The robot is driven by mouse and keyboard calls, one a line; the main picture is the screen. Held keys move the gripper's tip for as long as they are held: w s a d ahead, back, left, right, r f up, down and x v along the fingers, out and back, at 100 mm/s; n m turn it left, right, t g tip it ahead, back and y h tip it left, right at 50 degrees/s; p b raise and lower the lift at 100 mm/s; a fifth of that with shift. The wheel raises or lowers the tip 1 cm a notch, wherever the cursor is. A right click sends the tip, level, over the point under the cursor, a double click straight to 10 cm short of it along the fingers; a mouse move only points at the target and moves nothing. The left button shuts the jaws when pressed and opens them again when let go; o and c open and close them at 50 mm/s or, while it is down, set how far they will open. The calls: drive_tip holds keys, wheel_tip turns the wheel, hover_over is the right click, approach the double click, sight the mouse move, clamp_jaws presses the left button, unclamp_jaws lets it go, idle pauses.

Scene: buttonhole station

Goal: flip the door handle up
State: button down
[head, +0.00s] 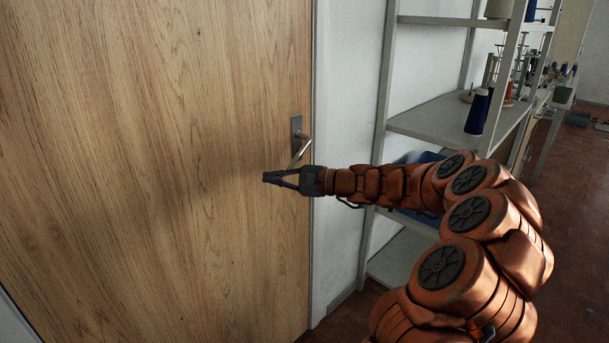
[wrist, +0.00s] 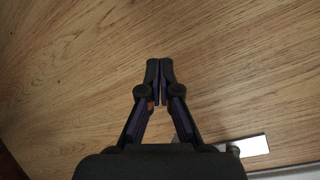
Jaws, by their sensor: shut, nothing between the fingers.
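The wooden door (head: 150,140) fills the left of the head view. Its metal handle (head: 301,152) sits near the door's right edge, below a grey plate (head: 296,126). The lever slants down to the left in the picture, and its lower end meets the outline of my gripper. My gripper (head: 268,178) is shut and empty, pointing left, just below the lever; I cannot tell if they touch. In the wrist view the closed fingertips (wrist: 159,68) are over bare wood. Part of the plate (wrist: 252,146) shows at lower right there; most of the lever is hidden behind my gripper.
A grey shelf unit (head: 440,115) with thread spools (head: 478,112) stands right of the door, behind my arm. A white wall strip (head: 340,100) lies between door and shelf. A blue bin (head: 425,157) sits low on the shelf. The door face left of my gripper is clear.

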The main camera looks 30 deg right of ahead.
drive_tip(key=d+f+m+t+h+b, duration=0.1)
drive_tip(key=d+f+m+t+h, duration=0.1)
drive_tip(key=d, duration=0.7)
drive_tip(key=d+f+m+t+h+b, duration=0.1)
drive_tip(key=d+f+m+t+h, duration=0.2)
drive_tip(key=d, duration=0.7)
drive_tip(key=shift+w+f+m, duration=0.15)
drive_tip(key=shift+f+m, duration=0.3)
drive_tip(key=shift+m, duration=0.45)
drive_tip(key=shift+w+a, duration=0.1)
drive_tip(key=x, duration=0.9)
drive_tip(key=shift+a+r, duration=0.3)
drive_tip(key=shift+r, duration=0.1)
drive_tip(key=shift+s+a+r, duration=0.75)
drive_tip(key=shift+a, duration=0.1)
